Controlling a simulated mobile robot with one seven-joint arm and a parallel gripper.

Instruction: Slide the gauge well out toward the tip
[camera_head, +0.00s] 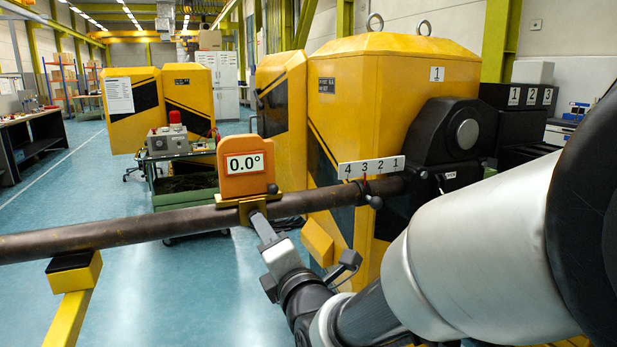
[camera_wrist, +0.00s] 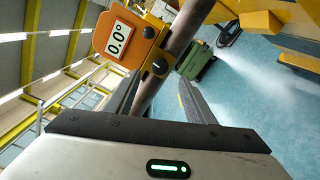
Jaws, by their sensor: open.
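The gauge (camera_head: 246,175) is an orange block with a display reading 0.0°. It sits upright on a brown pipe-like boom (camera_head: 130,230) by a yellow clamp with dark knobs. It shows at upper left in the wrist view (camera_wrist: 118,40). The boom runs from the black hub (camera_head: 455,130) on the right out of the picture at left; its tip is not in view. My gripper (camera_head: 258,219) is open just below and in front of the clamp. In the wrist view its two fingers stand either side of the boom and clamp; contact cannot be told.
A numbered scale plate (camera_head: 371,167), 4 to 1, stands over the boom near the hub, with a small knob beneath. A yellow post with black pad (camera_head: 74,270) supports the boom at left. The yellow cabinet (camera_head: 390,90) stands behind. The boom between gauge and post is clear.

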